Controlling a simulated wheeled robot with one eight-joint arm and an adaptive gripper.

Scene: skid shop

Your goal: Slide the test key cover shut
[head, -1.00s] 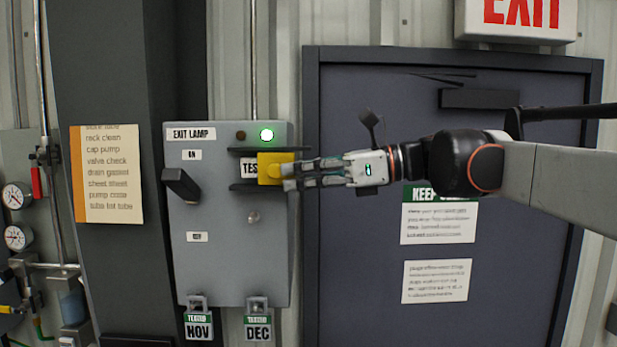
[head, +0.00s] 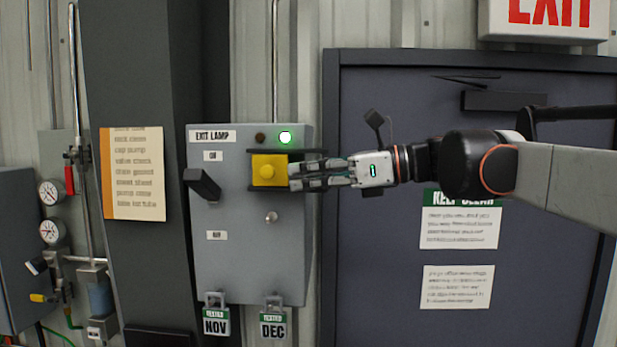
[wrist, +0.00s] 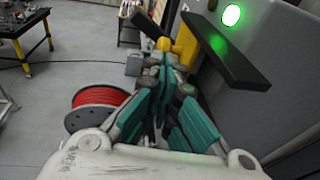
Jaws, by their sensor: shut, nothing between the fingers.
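The test key cover is a yellow slide with a round knob (head: 269,171), set between two dark rails on the grey exit lamp box (head: 235,265). It sits over the spot of the TEST label, which is hidden. My gripper (head: 293,178) is shut and empty, its fingertips at the cover's right edge. They appear to touch it. In the wrist view the yellow cover (wrist: 186,44) shows just past the shut fingertips (wrist: 163,62), beside a dark rail (wrist: 228,52).
A green lamp (head: 285,137) is lit above the cover. A black switch handle (head: 202,185) sticks out at left. NOV (head: 216,322) and DEC (head: 273,325) tags hang below. A dark door (head: 400,280) is behind my arm. A red hose reel (wrist: 97,103) stands on the floor.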

